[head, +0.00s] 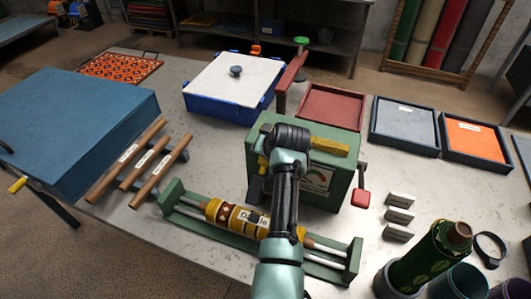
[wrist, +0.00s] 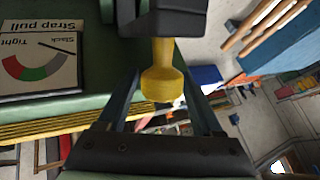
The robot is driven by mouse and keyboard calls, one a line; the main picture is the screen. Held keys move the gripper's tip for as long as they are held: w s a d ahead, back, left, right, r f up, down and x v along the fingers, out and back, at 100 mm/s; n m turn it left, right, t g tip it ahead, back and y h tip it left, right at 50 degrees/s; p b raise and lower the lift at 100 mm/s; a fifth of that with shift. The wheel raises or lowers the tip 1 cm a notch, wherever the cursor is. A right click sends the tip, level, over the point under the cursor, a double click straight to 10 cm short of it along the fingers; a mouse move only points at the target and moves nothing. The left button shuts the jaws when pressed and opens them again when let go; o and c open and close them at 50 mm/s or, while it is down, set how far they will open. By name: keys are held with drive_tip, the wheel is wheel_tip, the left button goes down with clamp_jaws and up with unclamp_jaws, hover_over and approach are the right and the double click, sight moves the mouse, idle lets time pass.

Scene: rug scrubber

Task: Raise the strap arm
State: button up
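The green strap box (head: 318,185) stands on the table, with a "Strap pull" gauge (head: 318,178) on its front. The gauge shows upside down in the wrist view (wrist: 40,65). A yellow knob (wrist: 162,85) hangs below a black part (wrist: 165,18) beside the box; it appears to be the strap arm's grip. My gripper (wrist: 160,95) is open, with one finger on each side of the yellow knob. I cannot tell whether the fingers touch it. In the head view my arm hides much of the box's left part. A yellow strap (head: 330,146) lies across the box top.
A red lever (head: 292,75) with a green knob rises behind the box, and a red handle (head: 361,198) sticks out at its right. A patterned roll (head: 250,220) lies in a green cradle in front. A blue case (head: 75,115) fills the left; trays stand at the right.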

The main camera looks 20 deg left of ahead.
drive_tip(key=shift+d, duration=0.1)
drive_tip(key=b+v, duration=0.1)
drive_tip(key=v, duration=1.2)
drive_tip(key=shift+b, duration=0.35)
